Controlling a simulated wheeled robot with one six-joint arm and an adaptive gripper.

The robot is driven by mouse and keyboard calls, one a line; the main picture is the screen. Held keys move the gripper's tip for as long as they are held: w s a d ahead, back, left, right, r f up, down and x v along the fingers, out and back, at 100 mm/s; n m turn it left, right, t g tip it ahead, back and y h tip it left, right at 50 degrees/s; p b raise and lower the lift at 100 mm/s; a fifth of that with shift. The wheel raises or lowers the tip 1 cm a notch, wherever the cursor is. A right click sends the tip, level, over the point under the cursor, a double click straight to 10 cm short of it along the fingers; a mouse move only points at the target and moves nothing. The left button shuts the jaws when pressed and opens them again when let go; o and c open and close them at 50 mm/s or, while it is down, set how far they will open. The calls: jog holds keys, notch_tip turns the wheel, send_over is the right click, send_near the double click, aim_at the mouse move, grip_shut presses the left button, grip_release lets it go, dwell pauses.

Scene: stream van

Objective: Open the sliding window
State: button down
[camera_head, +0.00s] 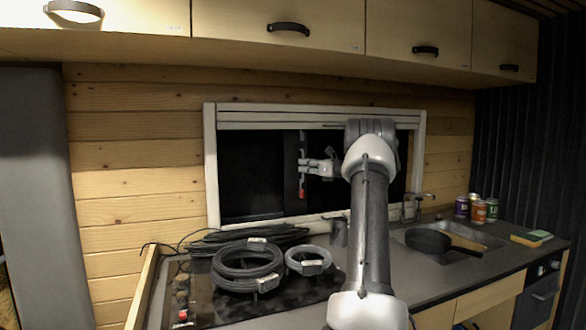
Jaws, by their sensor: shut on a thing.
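The sliding window (252,175) is set in a white frame in the wood-plank wall behind the counter. Its panes look dark. A dark upright bar (291,168) stands near the middle of the opening, with a small handle (302,189) that is partly red. My gripper (308,168) reaches in from the right and is shut on this handle. The fingers hide part of the handle. My arm covers part of the window's right half, so how far the pane stands open I cannot tell.
Coiled black cables (246,268) and a smaller grey coil (308,261) lie on the counter below. A faucet (418,199), a pan (428,241), several cans (479,211) and a sponge (531,238) are at the right. Overhead cabinets (290,30) hang above the window.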

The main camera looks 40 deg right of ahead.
jog(key=shift+s+d, duration=0.25)
jog(key=shift+d, duration=0.5)
jog(key=c, duration=1.6)
grip_release()
jog(key=shift+o, duration=0.2)
jog(key=v, duration=1.2)
